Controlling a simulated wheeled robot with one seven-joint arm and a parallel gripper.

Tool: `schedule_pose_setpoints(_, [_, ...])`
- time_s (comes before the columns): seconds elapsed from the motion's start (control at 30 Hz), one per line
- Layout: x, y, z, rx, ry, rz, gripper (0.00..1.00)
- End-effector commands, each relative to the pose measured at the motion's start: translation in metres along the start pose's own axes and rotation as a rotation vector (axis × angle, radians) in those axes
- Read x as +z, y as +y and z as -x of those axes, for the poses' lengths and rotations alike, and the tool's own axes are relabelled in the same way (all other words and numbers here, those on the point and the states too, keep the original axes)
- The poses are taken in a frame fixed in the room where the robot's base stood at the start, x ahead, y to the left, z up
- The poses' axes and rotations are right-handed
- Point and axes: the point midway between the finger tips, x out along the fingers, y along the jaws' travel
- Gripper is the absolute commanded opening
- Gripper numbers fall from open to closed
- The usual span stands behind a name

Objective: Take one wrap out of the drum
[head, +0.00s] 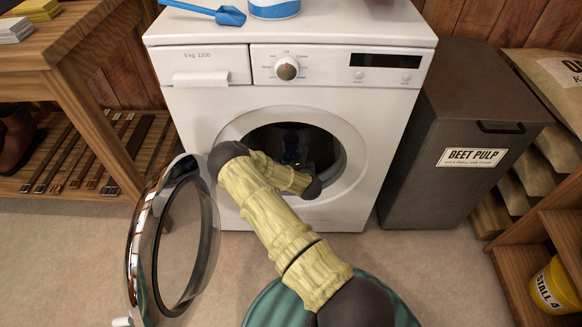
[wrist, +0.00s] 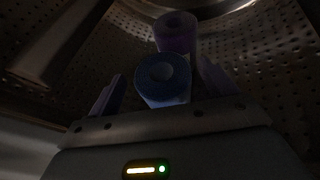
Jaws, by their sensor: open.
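The white washing machine (head: 190,110) stands ahead with its round door (head: 136,240) swung open to the left. My arm reaches through the opening into the dark drum (head: 262,140). In the wrist view the perforated drum wall (wrist: 270,50) surrounds my gripper (wrist: 160,72), whose jaws are open. A blue rolled wrap (wrist: 160,82) lies between the two fingers, end towards the camera; whether they touch it I cannot tell. A purple rolled wrap (wrist: 176,30) lies just beyond it. In the head view the wraps are too dark to make out.
A dark beet pulp bin (head: 440,185) is close on the right, a wooden bench (head: 75,50) on the left. A green round thing (head: 265,305) is below my arm.

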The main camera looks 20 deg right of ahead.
Motion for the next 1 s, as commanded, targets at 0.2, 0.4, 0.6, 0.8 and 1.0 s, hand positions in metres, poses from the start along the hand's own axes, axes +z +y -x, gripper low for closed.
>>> schedule_pose_setpoints(0.2, [-0.005,-0.003,-0.03,0.001,-0.003,-0.002,0.84])
schedule_pose_setpoints(0.4, [-0.002,-0.003,-0.034,-0.001,0.0,-0.001,0.84])
schedule_pose_setpoints(0.6, [-0.002,-0.003,-0.033,-0.001,0.0,0.0,0.84])
schedule_pose_setpoints(0.8, [-0.002,-0.003,-0.033,-0.001,0.0,0.0,0.84])
schedule_pose_setpoints(1.0, [-0.002,-0.003,-0.033,0.0,0.0,0.0,0.45])
